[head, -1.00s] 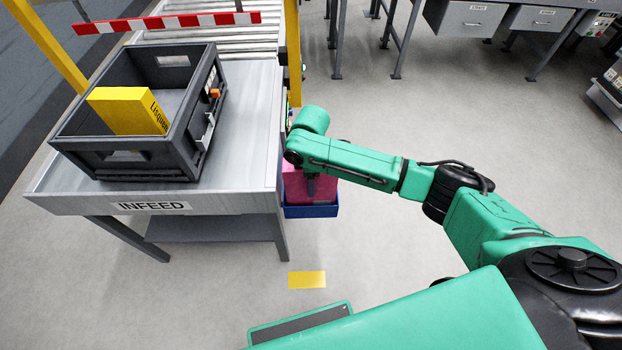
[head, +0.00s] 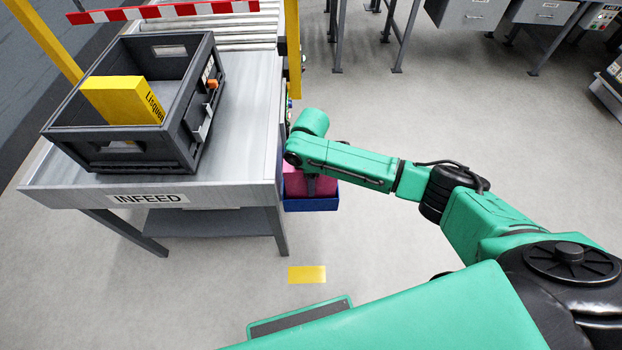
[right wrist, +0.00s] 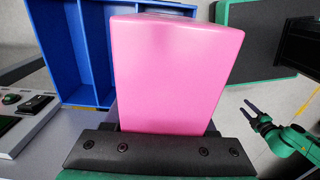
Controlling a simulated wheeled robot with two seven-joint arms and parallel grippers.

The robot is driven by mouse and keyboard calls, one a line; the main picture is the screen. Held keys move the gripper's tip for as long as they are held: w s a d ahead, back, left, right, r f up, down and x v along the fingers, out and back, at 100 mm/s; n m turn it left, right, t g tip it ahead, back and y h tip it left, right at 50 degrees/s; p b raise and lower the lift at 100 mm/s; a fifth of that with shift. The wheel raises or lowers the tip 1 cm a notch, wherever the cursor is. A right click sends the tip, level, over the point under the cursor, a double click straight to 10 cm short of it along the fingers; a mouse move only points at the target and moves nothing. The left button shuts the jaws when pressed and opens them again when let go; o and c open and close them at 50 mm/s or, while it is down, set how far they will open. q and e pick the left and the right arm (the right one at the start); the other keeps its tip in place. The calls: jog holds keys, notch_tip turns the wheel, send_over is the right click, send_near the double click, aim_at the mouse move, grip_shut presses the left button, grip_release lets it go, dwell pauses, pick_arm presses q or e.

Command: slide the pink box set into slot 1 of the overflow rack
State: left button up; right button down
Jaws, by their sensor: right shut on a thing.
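The pink box set (right wrist: 175,70) is held in my right gripper (right wrist: 150,138), whose dark jaw bar spans the bottom of the right wrist view. In the head view the pink box set (head: 296,183) shows partly behind my right forearm, beside the infeed table. The blue overflow rack (head: 312,204) is just in front of and below it. In the right wrist view the rack (right wrist: 65,45) has dividers and lies behind and left of the box. I cannot tell whether the box is inside a slot. My left gripper (right wrist: 250,109) is open and empty at the right.
The infeed table (head: 240,150) carries a dark grey crate (head: 120,150) with a yellow box (head: 120,100) in it. A yellow post (head: 293,50) stands near my right arm. A control panel with buttons (right wrist: 25,115) is left of the gripper. The floor in front is clear.

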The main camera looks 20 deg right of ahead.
dwell(0.3)
grip_release()
notch_tip(320, 180, up, 8)
jog(key=p, duration=0.9)
dwell(0.5)
